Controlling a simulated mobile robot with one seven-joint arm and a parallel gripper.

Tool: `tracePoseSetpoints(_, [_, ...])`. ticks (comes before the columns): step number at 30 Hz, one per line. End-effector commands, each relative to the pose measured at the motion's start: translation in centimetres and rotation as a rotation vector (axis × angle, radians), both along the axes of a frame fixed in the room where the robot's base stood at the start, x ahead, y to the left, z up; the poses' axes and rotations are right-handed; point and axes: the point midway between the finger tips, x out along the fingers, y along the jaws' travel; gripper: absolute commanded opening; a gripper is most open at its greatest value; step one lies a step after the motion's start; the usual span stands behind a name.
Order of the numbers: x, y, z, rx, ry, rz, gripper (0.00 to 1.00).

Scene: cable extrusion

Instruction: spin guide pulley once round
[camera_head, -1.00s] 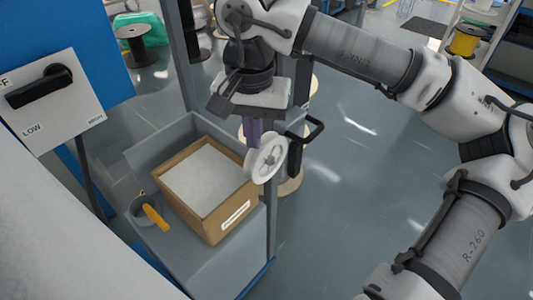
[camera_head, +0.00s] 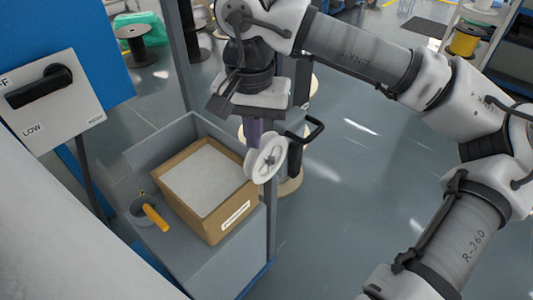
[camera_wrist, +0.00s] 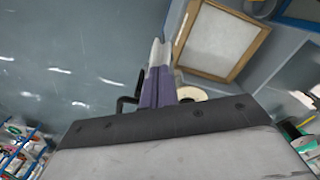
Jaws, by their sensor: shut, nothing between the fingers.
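The guide pulley (camera_head: 266,158) is a white wheel with a grey hub, mounted upright beside the cardboard box. My gripper (camera_head: 254,136) hangs down from the arm just above and behind the pulley, its purple fingers close to the rim. In the wrist view, the two purple fingers of my gripper (camera_wrist: 158,88) lie together with nothing visible between them. Part of the cream-white pulley (camera_wrist: 192,93) shows just beside the fingers. I cannot tell whether the fingers touch the rim. A black crank-shaped handle (camera_head: 308,132) stands just right of the pulley.
A cardboard box (camera_head: 222,218) with white contents sits in a grey bin (camera_head: 150,158). A small cup (camera_head: 143,210) with an orange-handled tool is left of it. A switch panel (camera_head: 52,98) is at upper left. A grey post (camera_head: 183,62) stands nearby. Floor at right is open.

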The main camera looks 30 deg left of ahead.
Motion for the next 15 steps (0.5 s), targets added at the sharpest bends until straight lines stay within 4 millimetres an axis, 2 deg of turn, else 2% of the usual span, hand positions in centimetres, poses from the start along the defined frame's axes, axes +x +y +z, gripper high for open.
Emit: tracePoseSetpoints(15, [0.0,0.0,-0.75,0.0,0.0,0.0,0.0])
